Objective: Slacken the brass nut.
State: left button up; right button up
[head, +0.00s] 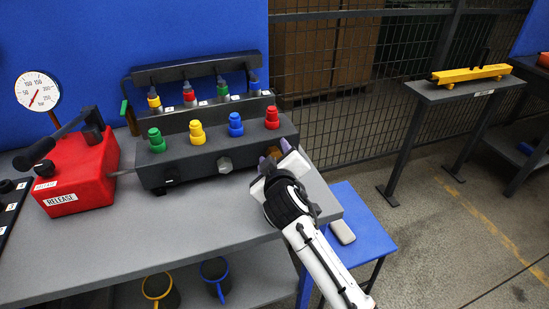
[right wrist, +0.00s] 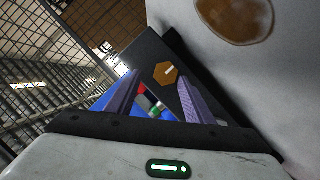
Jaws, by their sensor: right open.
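The brass nut (right wrist: 165,75) is a hexagon with a short pale mark on it, on the dark face of a block in the right wrist view. My left gripper is not in view.
Coloured caps in green, yellow, blue (head: 235,125) and red top the block. A silver hex fitting (head: 224,165) is on its front. A red box (head: 76,175) marked RELEASE and a gauge (head: 38,91) stand left. The grey bench front (head: 150,235) is clear.

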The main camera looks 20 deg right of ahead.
notch_tip(320, 180, up, 9)
dwell(0.3)
